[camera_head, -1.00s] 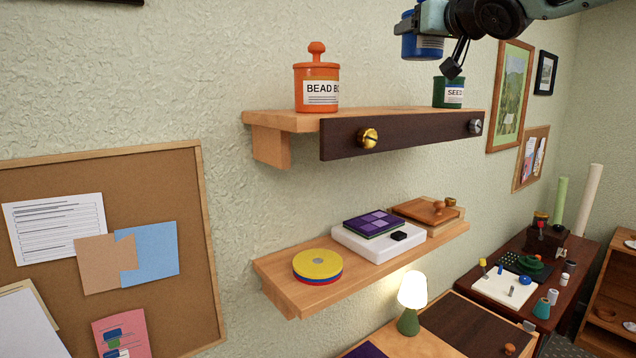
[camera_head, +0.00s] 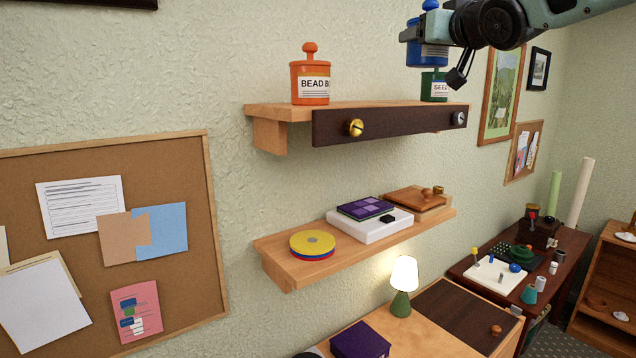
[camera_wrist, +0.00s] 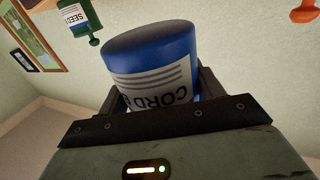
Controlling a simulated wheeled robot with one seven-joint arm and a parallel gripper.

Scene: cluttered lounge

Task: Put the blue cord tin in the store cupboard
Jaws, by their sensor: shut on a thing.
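The blue cord tin (camera_head: 428,54) is held in my gripper (camera_head: 447,40) at the top right of the head view. In the wrist view the tin (camera_wrist: 150,50) fills the middle, with a white label reading "CORD" seen upside down. My gripper (camera_wrist: 155,105) is shut on it. In the head view the tin is near the right end of the upper shelf, overlapping the green tin behind it. I cannot make out the store cupboard for sure in these frames.
A lower shelf (camera_head: 290,272) holds discs, a white box and boards. A lamp (camera_head: 403,280) stands below. An open wooden unit (camera_head: 590,270) is at far right.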

